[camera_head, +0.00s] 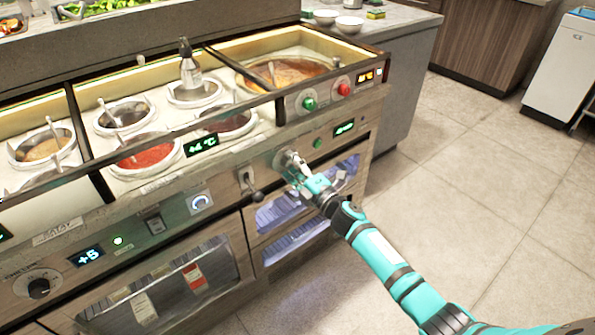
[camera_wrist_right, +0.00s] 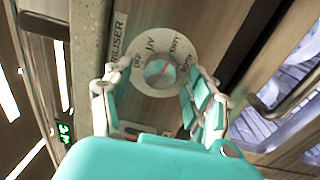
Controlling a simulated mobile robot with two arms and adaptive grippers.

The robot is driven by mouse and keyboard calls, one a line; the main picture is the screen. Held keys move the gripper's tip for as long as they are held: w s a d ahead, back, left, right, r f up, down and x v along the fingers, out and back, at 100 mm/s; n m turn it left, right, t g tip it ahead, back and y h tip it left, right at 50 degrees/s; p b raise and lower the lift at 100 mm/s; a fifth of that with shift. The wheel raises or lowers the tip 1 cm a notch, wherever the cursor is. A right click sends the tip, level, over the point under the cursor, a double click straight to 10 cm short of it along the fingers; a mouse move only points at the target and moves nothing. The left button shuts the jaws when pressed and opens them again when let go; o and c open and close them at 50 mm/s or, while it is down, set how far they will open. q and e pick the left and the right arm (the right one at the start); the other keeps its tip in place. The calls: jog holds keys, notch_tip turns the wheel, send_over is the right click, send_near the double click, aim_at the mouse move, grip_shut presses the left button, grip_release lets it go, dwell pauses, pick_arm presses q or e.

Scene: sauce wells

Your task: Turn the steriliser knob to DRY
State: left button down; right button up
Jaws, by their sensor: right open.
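My right gripper (camera_wrist_right: 154,73) is open, with one finger on each side of the knob; contact is not clear. In the head view my right gripper (camera_head: 297,167) is at the counter front and hides most of the knob. My left gripper is not in view.
A lever handle (camera_head: 250,186) juts out left of the knob. Below are lit glass-fronted drawers (camera_head: 292,211). Above, sauce wells (camera_head: 140,153) and a bottle (camera_head: 188,66) fill the counter top. Green (camera_head: 308,103) and red (camera_head: 344,89) buttons sit upper right.

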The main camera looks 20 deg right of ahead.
jog(key=v, duration=1.1)
jog(key=shift+s+d, duration=0.2)
jog(key=shift+s, duration=0.2)
